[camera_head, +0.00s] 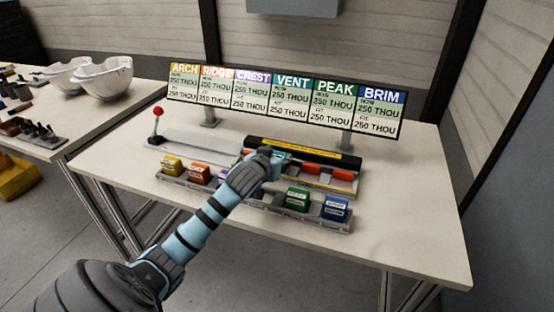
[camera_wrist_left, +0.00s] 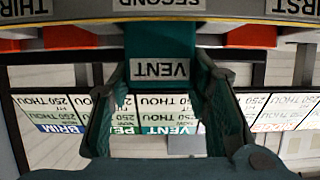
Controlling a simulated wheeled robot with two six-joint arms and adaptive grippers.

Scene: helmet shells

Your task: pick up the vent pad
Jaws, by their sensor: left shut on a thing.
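The vent pad (camera_wrist_left: 160,48) is a teal block with a white VENT label, upside down in the left wrist view. My left gripper (camera_wrist_left: 164,84) is shut on it, with one finger on each side. The pad's far end meets the fixture edge at the SECOND label; I cannot tell whether it is seated there or only touching. In the head view my left gripper (camera_head: 268,162) is at the front of the black fixture (camera_head: 310,152) and mostly hides the pad. My right gripper is not in view.
A grey tray along the table front holds yellow (camera_head: 171,166), orange (camera_head: 197,174), green (camera_head: 297,199) and blue (camera_head: 336,208) blocks. A sign board (camera_head: 285,100) stands behind. A red-knobbed lever (camera_head: 158,112) is at left. The right side of the table is clear.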

